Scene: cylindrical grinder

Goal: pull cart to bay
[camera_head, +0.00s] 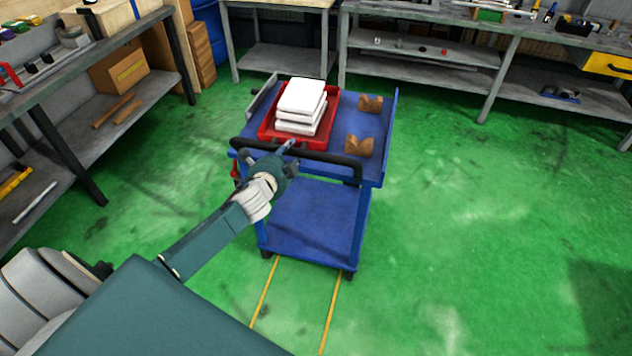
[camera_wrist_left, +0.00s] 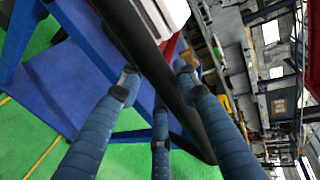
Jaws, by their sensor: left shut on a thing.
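A blue cart (camera_head: 310,218) with two shelves stands on the green floor in the middle of the head view. Its black push handle (camera_head: 325,157) runs along the near side. My left gripper (camera_head: 284,150) is shut on the handle, left of its middle. In the left wrist view the fingers (camera_wrist_left: 157,88) lie on both sides of the black handle bar (camera_wrist_left: 150,65). A red tray (camera_head: 325,125) with a stack of white blocks (camera_head: 301,100) sits on the cart top. Two brown V-shaped blocks (camera_head: 360,146) stand to its right. My right gripper is in neither view.
Two yellow floor lines (camera_head: 330,312) run from under the cart toward me. A workbench (camera_head: 75,80) stands on the left, and another bench (camera_head: 480,45) runs along the back. The green floor right of the cart is clear.

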